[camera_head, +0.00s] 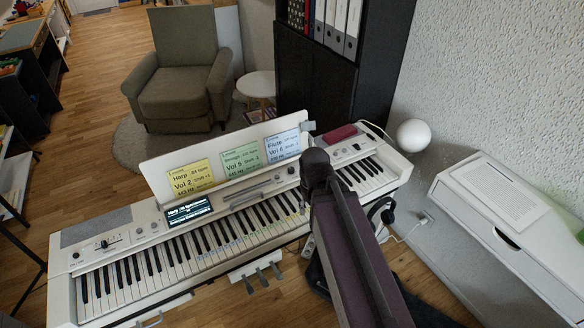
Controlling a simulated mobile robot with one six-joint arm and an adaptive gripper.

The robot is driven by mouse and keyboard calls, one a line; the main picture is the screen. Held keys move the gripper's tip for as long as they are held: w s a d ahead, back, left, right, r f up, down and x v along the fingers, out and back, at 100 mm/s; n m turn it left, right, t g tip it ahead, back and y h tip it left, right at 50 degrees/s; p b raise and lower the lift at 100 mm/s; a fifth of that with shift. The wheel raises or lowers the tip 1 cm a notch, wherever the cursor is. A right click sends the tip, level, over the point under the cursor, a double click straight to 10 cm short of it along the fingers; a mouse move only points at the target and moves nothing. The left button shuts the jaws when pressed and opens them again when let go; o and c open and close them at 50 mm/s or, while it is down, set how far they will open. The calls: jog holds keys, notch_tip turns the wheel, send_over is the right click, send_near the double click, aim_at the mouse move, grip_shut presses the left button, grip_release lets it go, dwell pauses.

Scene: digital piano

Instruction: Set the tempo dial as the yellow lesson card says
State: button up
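The yellow lesson card (191,178) stands at the left of the white music rest on the digital piano (70,262). Its large print reads "Harp" and "Vol 2"; the smaller print, including a number beside "Harp", is too small to read surely. A lit display (188,211) sits below it with unreadable text. Small controls (106,242) lie on the panel left of the display. I cannot tell which control is the tempo dial. My arm reaches from the bottom over the right part of the keyboard; my gripper cannot be made out.
A green card (240,160) and a blue card (283,146) stand beside the yellow one. A red object (340,134) lies on the piano's right end, near a white round lamp (413,135). Headphones (381,212) hang at the front right. A white cabinet (510,235) stands at right.

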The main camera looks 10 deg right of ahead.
jog(key=shift+o, duration=0.6)
jog(key=shift+w, duration=0.1)
notch_tip(320, 180, up, 3)
jog(key=m+p, duration=0.3)
jog(key=m, duration=0.2)
send_over(291, 169)
jog(key=shift+f, duration=0.15)
jog(key=shift+f+b, duration=0.2)
jog(key=shift+b, duration=0.15)
notch_tip(291, 169, down, 14)
jog(key=b, duration=1.3)
jog(key=shift+r, duration=0.25)
jog(key=shift+c, duration=0.2)
grip_shut()
